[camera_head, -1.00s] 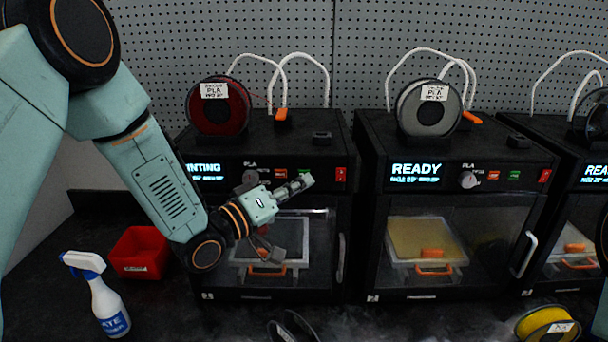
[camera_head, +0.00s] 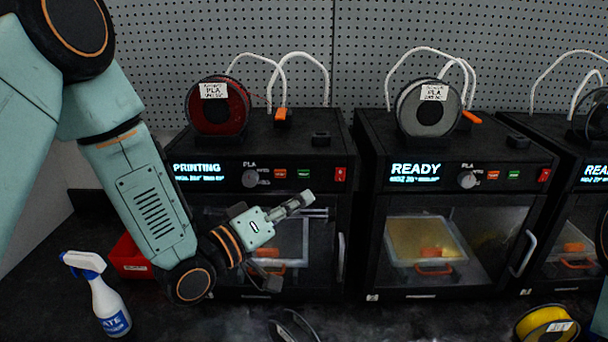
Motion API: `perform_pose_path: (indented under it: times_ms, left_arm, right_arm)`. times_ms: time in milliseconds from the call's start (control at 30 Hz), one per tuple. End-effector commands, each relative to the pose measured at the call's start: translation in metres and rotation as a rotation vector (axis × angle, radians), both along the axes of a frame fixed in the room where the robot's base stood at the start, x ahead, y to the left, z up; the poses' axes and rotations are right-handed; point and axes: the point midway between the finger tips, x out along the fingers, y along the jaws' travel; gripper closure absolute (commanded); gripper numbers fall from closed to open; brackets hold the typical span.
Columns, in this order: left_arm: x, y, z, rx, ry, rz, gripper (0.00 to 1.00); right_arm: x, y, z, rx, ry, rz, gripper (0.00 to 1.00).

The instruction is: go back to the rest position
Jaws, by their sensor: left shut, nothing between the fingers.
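My left arm comes in from the left, and my left gripper (camera_head: 292,206) is in front of the left printer (camera_head: 262,165), at the height of its door's upper part. It is shut, with nothing seen in it. The left printer's display reads PRINTING. The gripper hides part of its door and of the bed behind the glass. My right gripper is not in view.
The middle printer (camera_head: 455,165) reads READY, and a third printer stands at the right edge. A spray bottle (camera_head: 106,305), a red bin (camera_head: 130,262), an empty black spool (camera_head: 292,328) and a yellow spool (camera_head: 548,326) are on the dark bench.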

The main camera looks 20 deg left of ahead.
Motion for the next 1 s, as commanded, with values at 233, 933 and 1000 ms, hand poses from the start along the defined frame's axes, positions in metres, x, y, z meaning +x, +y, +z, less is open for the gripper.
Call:
perform_pose_path:
  times_ms: [233,933,1000]
  left_arm:
    - [0.000,0.000,0.000,0.000,0.000,0.000,1.00]
    - [-0.070,0.040,-0.223,0.663,0.510,0.072,1.00]
    - [-0.095,0.045,-0.262,0.729,0.608,0.047,1.00]
  right_arm:
    - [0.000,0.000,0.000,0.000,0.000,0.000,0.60]
    - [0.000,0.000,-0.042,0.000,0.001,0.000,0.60]
    - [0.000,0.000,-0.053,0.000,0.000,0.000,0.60]
